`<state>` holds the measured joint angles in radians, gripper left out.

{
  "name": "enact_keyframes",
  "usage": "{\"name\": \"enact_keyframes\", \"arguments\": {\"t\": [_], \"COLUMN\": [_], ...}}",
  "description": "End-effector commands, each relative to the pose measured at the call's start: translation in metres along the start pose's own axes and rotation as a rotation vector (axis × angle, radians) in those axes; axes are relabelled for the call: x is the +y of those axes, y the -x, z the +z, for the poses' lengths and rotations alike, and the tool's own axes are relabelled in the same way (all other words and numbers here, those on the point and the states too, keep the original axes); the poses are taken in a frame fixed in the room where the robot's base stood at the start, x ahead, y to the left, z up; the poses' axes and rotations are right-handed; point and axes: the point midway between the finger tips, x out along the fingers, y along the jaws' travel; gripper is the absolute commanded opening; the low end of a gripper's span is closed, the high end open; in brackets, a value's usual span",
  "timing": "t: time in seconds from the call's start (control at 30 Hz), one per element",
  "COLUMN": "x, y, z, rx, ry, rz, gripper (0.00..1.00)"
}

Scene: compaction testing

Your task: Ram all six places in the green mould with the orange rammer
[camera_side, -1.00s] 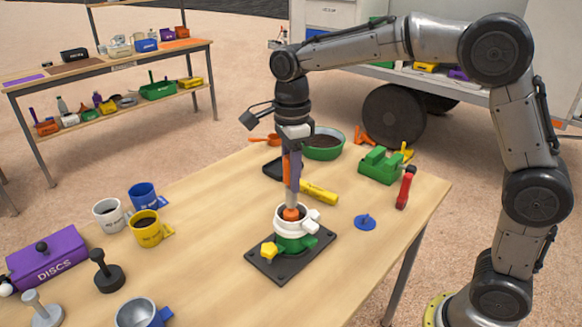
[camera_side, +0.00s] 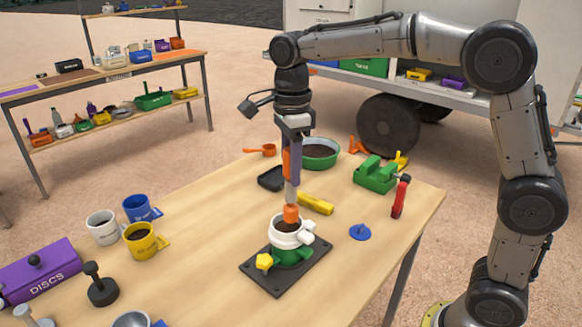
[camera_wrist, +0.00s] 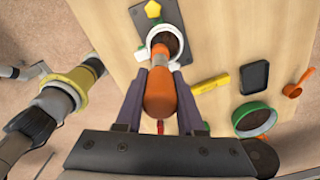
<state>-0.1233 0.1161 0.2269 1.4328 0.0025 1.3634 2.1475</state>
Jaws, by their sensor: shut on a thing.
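The green mould (camera_side: 290,255) stands on a dark base plate (camera_side: 274,277) with a white collar (camera_side: 290,238) on top and a yellow knob at its front. Dark soil (camera_side: 288,226) shows inside the collar. My gripper (camera_side: 291,160) is shut on the orange rammer (camera_side: 291,213) and holds it upright, its orange foot just above or at the collar's rim, toward the back. In the wrist view the rammer's orange handle (camera_wrist: 160,95) sits between both fingers, and its foot overlaps the collar opening (camera_wrist: 165,42). The six places are not marked visibly in the soil.
A yellow tool (camera_side: 315,203), black tray (camera_side: 271,179) and green bowl of soil (camera_side: 320,154) lie behind the mould. A blue disc (camera_side: 360,232) and green block (camera_side: 376,174) are to the right; cups (camera_side: 141,240) and a purple discs box (camera_side: 40,270) are left.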

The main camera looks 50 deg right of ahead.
Motion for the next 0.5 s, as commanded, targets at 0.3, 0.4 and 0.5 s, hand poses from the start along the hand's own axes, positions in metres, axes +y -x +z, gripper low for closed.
{"name": "enact_keyframes", "arguments": {"t": [0.3,0.4,0.5], "x": [0.000,-0.001,-0.002], "y": [-0.042,-0.040,-0.036], "z": [0.000,0.000,0.000], "rx": [-0.001,-0.003,-0.004], "ry": [0.000,0.000,0.000], "rz": [-0.001,-0.005,-0.006], "gripper": [0.00,0.00,0.00]}}
